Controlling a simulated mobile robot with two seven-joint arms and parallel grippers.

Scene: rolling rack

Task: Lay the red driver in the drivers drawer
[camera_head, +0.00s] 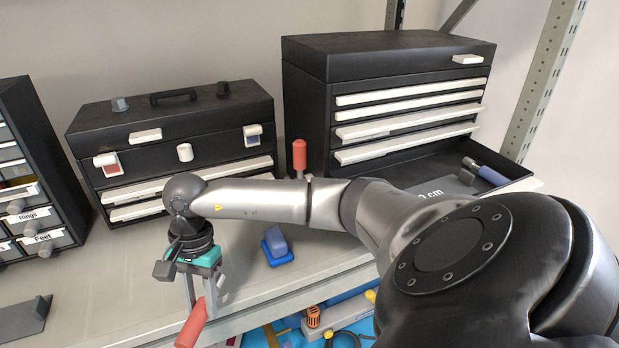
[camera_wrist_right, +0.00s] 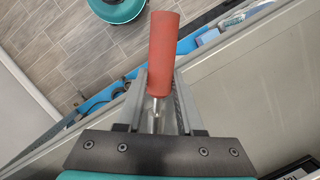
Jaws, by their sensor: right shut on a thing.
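My right gripper (camera_head: 203,287) hangs over the front edge of the worktop at the lower left of the head view. It is shut on the red driver (camera_head: 192,325), whose handle tilts down past the fingers. In the right wrist view the red handle (camera_wrist_right: 163,52) points away from the fingers, and the metal shank lies between them. At the right, an open bottom drawer (camera_head: 500,160) of the tall black chest holds a blue-handled tool (camera_head: 487,172). My right arm hides part of this drawer, and no drivers label is readable. My left gripper is not in view.
The tall black chest (camera_head: 390,52) has several shut drawers above the open one. Another red-handled thing (camera_head: 299,155) stands upright behind my arm. A blue block-like object (camera_head: 276,247) sits on the worktop (camera_head: 110,285). A black toolbox (camera_head: 175,125) and small-parts cabinet (camera_head: 30,165) stand left.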

